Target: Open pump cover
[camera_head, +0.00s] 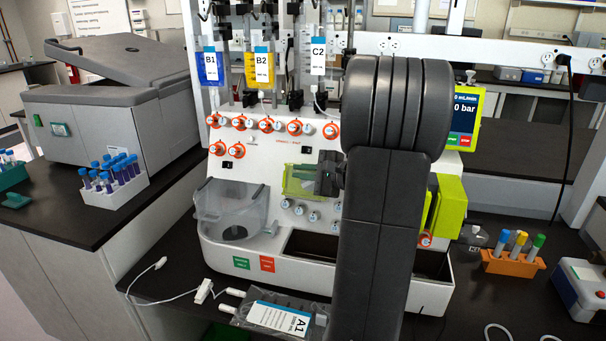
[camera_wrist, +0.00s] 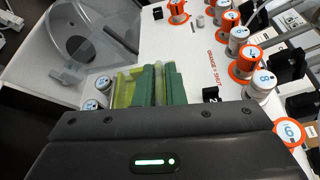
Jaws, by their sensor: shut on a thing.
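The cell processor (camera_head: 215,250) stands on the dark bench, a white machine with orange-ringed knobs. Its pump cover (camera_head: 298,181) is a translucent yellow-green piece at the middle of the front panel. My gripper (camera_head: 322,182) is at the right side of this cover. In the wrist view the cover (camera_wrist: 123,90) shows just beyond the gripper body, and the green fingers of my gripper (camera_wrist: 163,85) are closed on part of it. The fingertips and the exact grip point are partly hidden. My dark arm hides the panel to the right of the cover.
A clear round chamber (camera_head: 232,208) sits left of the cover. Orange knobs (camera_head: 266,124) line the panel above. A labelled bag (camera_head: 280,318) lies in front. A tube rack (camera_head: 515,262) stands at the right. A lime-green block (camera_head: 447,207) is right of my arm.

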